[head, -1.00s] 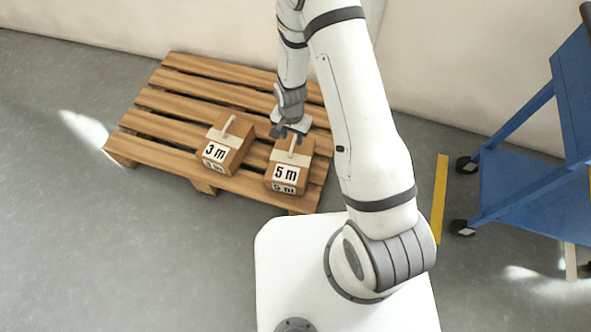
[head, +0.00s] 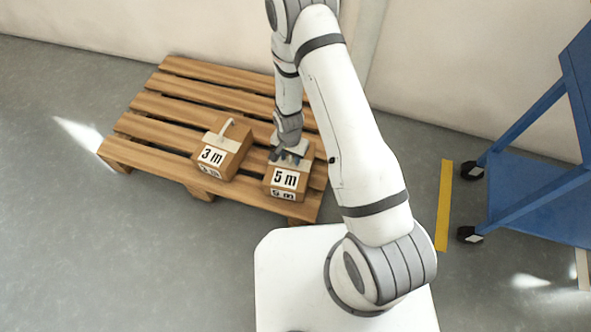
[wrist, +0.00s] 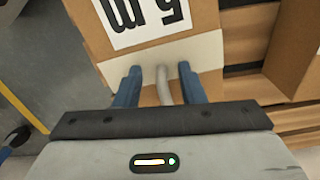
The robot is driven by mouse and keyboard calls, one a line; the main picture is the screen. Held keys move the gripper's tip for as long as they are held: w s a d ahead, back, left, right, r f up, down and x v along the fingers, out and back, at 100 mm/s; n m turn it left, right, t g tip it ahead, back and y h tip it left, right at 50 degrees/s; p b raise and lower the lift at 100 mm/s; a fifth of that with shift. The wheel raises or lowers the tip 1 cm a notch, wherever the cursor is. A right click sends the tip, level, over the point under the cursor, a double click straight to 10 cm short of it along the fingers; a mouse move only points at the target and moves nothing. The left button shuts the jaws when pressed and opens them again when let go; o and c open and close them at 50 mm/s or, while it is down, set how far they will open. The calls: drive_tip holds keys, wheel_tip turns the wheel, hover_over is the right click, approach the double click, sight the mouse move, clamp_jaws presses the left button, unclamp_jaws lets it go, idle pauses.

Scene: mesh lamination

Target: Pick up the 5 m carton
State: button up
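The 5 m carton (head: 287,180) is a brown box with a white "5 m" label, standing on the wooden pallet near its front right corner. My gripper (head: 287,157) is down at the top of this carton. In the wrist view, the two blue fingers of my gripper (wrist: 158,80) are apart, one on each side of the carton's pale handle (wrist: 164,85). A gap shows between the handle and each finger. The carton's label (wrist: 145,18) appears upside down there. In the head view my gripper hides the handle.
The 3 m carton (head: 218,155) stands on the pallet (head: 150,130) just left of the 5 m carton, with a narrow gap between them. A blue cart (head: 540,190) stands at the right, beyond a yellow floor strip (head: 444,205). A wall is behind the pallet.

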drive_tip(key=shift+c, duration=0.3)
clamp_jaws()
idle(1.0)
